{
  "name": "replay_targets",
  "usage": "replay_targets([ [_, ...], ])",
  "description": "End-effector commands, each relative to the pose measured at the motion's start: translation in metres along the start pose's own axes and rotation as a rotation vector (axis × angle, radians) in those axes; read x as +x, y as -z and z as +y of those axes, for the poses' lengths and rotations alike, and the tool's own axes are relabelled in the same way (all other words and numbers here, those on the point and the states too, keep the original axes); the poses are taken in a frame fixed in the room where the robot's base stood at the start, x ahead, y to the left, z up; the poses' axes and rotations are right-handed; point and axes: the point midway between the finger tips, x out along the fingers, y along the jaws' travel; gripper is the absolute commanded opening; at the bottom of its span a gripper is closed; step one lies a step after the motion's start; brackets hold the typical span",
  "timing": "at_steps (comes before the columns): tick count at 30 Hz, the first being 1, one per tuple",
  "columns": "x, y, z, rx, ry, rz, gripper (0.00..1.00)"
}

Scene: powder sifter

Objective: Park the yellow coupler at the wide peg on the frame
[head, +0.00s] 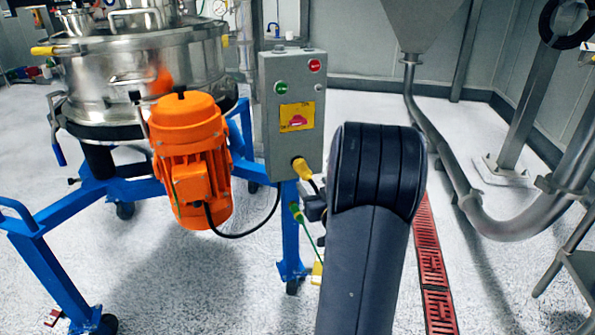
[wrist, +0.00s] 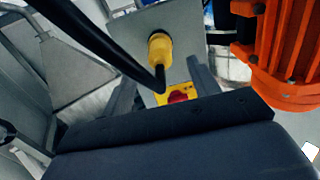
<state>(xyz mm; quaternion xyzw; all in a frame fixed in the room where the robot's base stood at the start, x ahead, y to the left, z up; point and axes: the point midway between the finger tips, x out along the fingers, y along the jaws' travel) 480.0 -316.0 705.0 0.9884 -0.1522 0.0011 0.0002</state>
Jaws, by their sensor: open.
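The yellow coupler (head: 301,169) sits at the lower edge of the grey control box (head: 291,130), with a black cable hanging from it. In the wrist view the coupler (wrist: 160,48) is seated against the box, and its black cable (wrist: 135,70) runs toward the camera. My gripper (wrist: 162,82) is open, its two grey fingers spread to either side below the coupler in the picture. Nothing is held. In the head view my arm hides most of the gripper. The blue frame (head: 290,240) stands under the box; I cannot make out the wide peg on it.
An orange motor (head: 190,150) hangs left of the box, close to the right side in the wrist view (wrist: 285,60). A green cable (head: 297,213) and a small yellow piece (head: 317,270) are near the frame leg. A steel pipe (head: 510,225) stands at right.

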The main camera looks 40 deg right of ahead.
Motion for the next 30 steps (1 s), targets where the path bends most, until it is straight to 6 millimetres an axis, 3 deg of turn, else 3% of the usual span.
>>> replay_targets([
  [10, 0.008, 0.000, -0.001, 0.000, 0.002, -0.002, 0.58],
  [24, 0.071, -0.002, -0.001, -0.001, 0.001, -0.002, 0.58],
  [30, 0.086, -0.001, -0.001, 0.000, 0.001, -0.002, 0.58],
])
